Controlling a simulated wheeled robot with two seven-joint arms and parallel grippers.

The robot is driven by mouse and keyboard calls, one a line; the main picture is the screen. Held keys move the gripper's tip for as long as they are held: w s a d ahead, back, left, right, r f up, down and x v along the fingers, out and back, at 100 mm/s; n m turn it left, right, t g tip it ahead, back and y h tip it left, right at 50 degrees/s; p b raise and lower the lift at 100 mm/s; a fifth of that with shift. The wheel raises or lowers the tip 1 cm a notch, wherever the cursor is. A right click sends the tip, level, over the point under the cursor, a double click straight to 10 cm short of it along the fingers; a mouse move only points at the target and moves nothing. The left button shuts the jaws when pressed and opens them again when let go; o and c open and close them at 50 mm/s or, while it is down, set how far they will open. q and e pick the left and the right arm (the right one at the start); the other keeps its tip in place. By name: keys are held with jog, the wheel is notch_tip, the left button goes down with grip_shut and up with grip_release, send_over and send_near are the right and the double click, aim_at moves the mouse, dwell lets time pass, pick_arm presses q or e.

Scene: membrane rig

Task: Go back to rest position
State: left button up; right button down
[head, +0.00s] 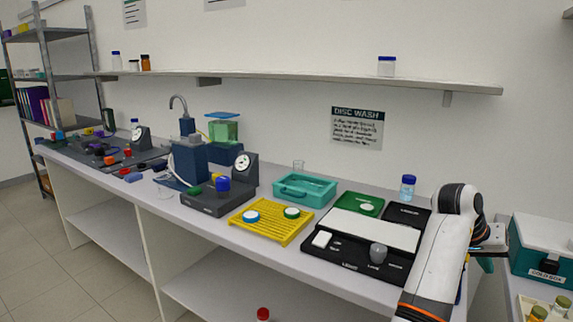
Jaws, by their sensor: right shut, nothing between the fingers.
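My right arm comes in from the lower right and bends over the right end of the bench. Its gripper (490,243) is to the right of the black work mat (322,267), in front of the bench's right end, and holds nothing that I can see. The wrist partly hides the fingers. My left gripper is not in view.
A teal cold box (537,263) stands close to the right of my gripper. A yellow rack (270,231), a teal tray (322,191), a rig with a gauge (212,200) and a blue-capped bottle (407,188) stand on the bench. A shelf (300,80) runs along the wall.

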jog(key=s+a+f+n+t, duration=0.1)
jog(key=s+f+n, duration=0.1)
jog(key=s+f, duration=0.5)
jog(key=s+a+f+n+t, duration=0.15)
jog(key=s+f, duration=0.25)
jog(key=f, duration=0.8)
jog(key=s+a+f+n+y, duration=0.3)
jog(key=s+a+f+y, duration=0.1)
jog(key=s+a, duration=0.55)
jog(key=s+a+f+n+y, duration=0.35)
jog(key=s+a, duration=0.45)
jog(key=s, duration=0.3)
notch_tip(320, 180, down, 26)
jog(key=s+g, duration=0.1)
jog(key=s+d+f+g, duration=0.1)
jog(key=s+d+f, duration=0.2)
jog(key=s+f, duration=1.3)
jog(key=shift+s, duration=0.25)
